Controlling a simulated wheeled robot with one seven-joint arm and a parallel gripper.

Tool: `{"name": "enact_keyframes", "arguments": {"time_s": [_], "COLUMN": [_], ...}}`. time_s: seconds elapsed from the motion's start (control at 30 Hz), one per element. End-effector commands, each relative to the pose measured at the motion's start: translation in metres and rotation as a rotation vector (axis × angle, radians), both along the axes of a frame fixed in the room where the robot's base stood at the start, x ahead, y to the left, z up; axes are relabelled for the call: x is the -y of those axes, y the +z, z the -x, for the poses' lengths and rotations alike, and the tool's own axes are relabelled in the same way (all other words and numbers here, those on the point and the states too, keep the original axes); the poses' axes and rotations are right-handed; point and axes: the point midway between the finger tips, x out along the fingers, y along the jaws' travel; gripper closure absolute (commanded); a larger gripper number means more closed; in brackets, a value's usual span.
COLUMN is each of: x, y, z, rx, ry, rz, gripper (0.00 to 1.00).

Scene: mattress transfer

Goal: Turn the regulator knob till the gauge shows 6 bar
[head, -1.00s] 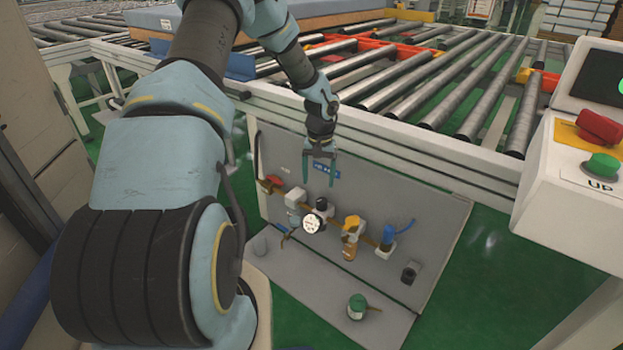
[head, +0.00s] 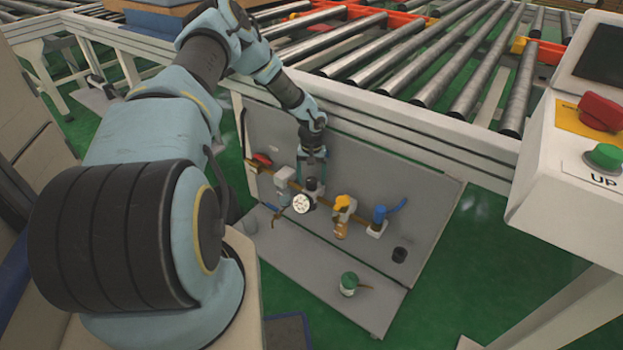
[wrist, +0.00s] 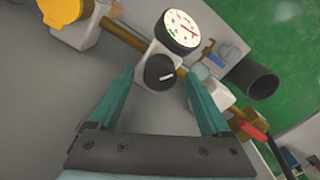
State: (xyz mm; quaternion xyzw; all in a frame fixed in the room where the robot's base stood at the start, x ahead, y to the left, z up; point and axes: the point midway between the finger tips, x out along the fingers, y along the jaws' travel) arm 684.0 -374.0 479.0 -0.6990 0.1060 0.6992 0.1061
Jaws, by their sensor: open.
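The regulator knob (wrist: 159,72) is black with a white mark and sits on a light block beside the gauge in the wrist view. The gauge (wrist: 182,29) has a round white face with a red needle; its reading is too small to tell. The gauge also shows in the head view (head: 301,204), with the dark knob (head: 313,184) just above it. My gripper (wrist: 160,72) is open, with its teal fingers spread on either side of the knob and their tips close to it. I cannot tell whether they touch it. My gripper also shows in the head view (head: 312,178).
A brass pipe (wrist: 126,37) links the units on the grey panel (head: 400,185). A yellow-topped unit (head: 342,203), a blue valve (head: 379,214) and a red handle (head: 262,159) stand nearby. The roller conveyor (head: 400,60) lies above. A green-topped jar (head: 348,283) stands on the lower plate.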

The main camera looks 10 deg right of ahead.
Motion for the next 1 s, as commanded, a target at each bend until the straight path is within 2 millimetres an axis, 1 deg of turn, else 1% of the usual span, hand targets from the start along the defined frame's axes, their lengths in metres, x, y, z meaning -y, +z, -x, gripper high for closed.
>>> {"name": "enact_keyframes", "arguments": {"time_s": [0.13, 0.37, 0.4, 1.0], "x": [0.0001, 0.0001, 0.0001, 0.0], "y": [-0.0074, -0.0079, -0.0079, -0.0077], "z": [0.0003, 0.0001, 0.0001, 0.0001], "rx": [0.0, 0.0, 0.0, 0.0], "ry": [-0.001, -0.001, -0.001, 0.0], "rz": [0.0, 0.0, 0.0, 0.0], "gripper": [0.18, 0.18, 0.19, 0.87]}}
